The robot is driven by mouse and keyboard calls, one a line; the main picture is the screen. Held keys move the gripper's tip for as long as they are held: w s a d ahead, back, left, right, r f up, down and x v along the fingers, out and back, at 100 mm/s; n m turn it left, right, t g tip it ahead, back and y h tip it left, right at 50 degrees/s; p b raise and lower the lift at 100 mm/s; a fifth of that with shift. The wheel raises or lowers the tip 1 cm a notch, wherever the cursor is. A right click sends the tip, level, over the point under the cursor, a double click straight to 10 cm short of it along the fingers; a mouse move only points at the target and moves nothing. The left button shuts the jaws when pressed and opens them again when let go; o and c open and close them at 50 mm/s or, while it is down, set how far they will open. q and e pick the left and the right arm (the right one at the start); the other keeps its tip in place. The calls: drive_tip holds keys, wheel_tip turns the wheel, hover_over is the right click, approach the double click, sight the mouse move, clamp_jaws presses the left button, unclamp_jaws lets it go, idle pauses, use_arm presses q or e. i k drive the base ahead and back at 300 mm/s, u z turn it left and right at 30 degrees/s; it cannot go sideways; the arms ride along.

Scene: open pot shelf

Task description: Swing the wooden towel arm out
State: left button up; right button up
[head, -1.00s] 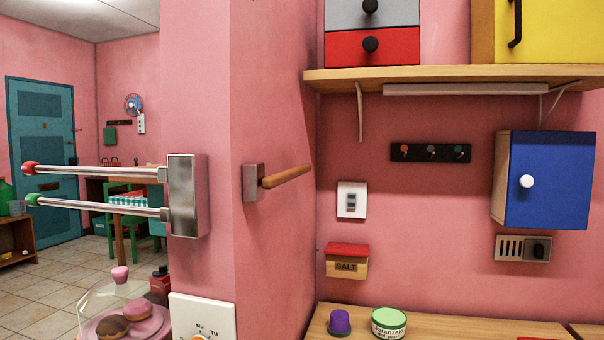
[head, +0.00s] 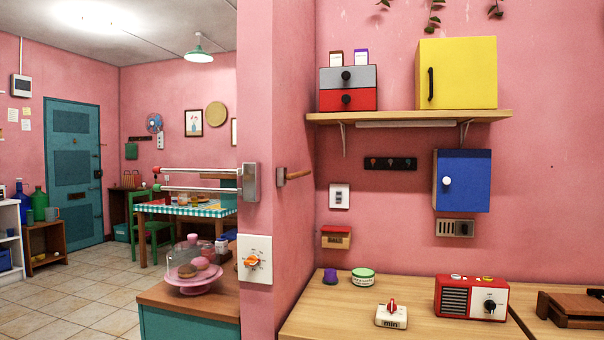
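The wooden towel arm (head: 298,175) is a short brown rod on a small grey wall bracket (head: 281,177). It is on the pink wall face right of the pillar's corner and points to the right, toward the shelf wall. To its left, a metal bracket (head: 250,182) carries two metal rods, one with a red tip (head: 156,169) and one with a green tip (head: 157,187), pointing left. Neither of my grippers shows in the head view.
A wooden counter (head: 335,308) lies below, with a white timer (head: 391,315) and red radio (head: 471,298). The shelf (head: 410,117) and blue cabinet (head: 462,181) are on the wall at right. A domed cake stand (head: 193,285) stands lower left.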

sight(300, 174)
drive_tip(key=u, duration=0.6)
drive_tip(key=i, duration=1.3)
drive_tip(key=z, duration=0.6)
